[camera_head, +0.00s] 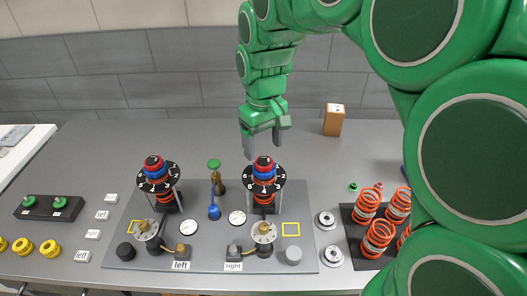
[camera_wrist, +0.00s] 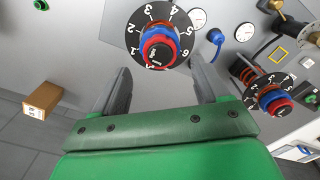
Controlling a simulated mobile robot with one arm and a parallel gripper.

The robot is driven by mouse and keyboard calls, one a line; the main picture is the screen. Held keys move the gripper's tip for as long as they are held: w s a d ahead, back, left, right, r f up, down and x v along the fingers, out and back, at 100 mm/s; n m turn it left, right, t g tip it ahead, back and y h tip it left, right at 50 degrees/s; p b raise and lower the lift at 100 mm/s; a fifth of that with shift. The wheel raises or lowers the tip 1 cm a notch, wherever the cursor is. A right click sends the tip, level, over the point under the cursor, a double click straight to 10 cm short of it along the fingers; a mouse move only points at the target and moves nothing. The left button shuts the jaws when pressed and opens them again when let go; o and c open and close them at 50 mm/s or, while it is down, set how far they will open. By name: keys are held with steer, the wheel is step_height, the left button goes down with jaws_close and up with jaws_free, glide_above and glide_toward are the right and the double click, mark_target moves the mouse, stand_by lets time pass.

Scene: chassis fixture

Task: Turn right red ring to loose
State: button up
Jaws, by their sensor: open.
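The right assembly's red ring (camera_head: 263,161) tops a blue ring (camera_head: 264,170) and a black numbered dial (camera_head: 278,186), above an orange spring. In the wrist view the red ring (camera_wrist: 158,48) and the dial (camera_wrist: 136,33) lie just beyond the fingertips. My gripper (camera_head: 262,150) is open and empty, fingers pointing down, close above the right assembly. In the wrist view my gripper (camera_wrist: 160,66) has one finger on either side of the red ring's line, apparently apart from it. The left assembly has a matching red ring (camera_head: 154,162); it also shows in the wrist view (camera_wrist: 283,106).
A cardboard box (camera_head: 334,119) stands behind on the right. Between the assemblies stand a green-topped brass valve (camera_head: 214,165) and a blue fitting (camera_head: 214,211). A black tray (camera_head: 366,253) with orange springs lies right, near my arm. The table behind the plate is mostly clear.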

step_height(320, 180, up, 4)
steer(key=shift+f, duration=0.2)
steer(key=shift+s, duration=0.1)
